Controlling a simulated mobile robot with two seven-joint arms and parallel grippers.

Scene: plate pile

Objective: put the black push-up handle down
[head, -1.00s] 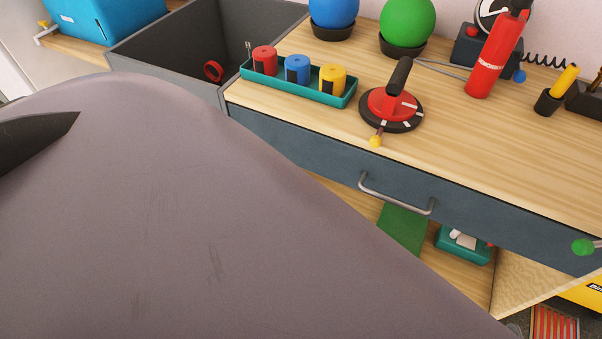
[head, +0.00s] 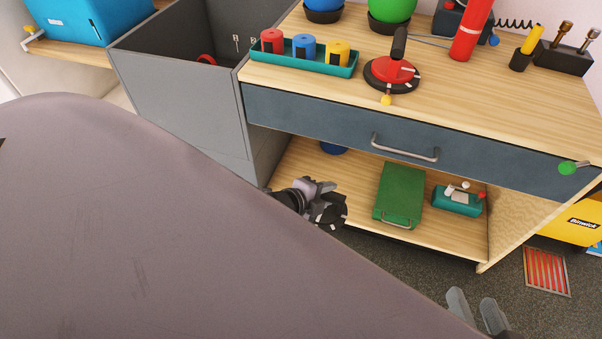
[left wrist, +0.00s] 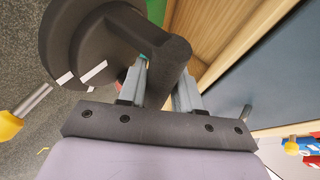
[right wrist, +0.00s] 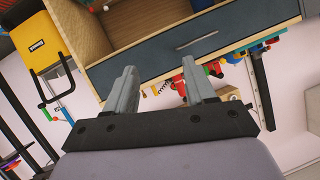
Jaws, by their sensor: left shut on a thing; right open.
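The black push-up handle (left wrist: 88,45) is in my left gripper (left wrist: 160,85), whose fingers are shut around its grip in the left wrist view. Its round dark base has white marks. In the head view the handle (head: 332,212) shows in my left gripper (head: 312,187), in front of the lower shelf's left part; I cannot tell whether it touches the shelf. My grey body hides part of the arm. My right gripper (head: 472,308) is open and empty over the floor at the bottom; its parted fingers show in the right wrist view (right wrist: 163,90).
The lower shelf (head: 350,178) holds a green case (head: 400,190) and a teal tray (head: 455,203). A drawer (head: 340,130) is above it. On the worktop (head: 480,100) stand a red-and-black rotary handle (head: 390,72) and a teal tray of spools (head: 300,62). A grey bin (head: 185,100) is at left.

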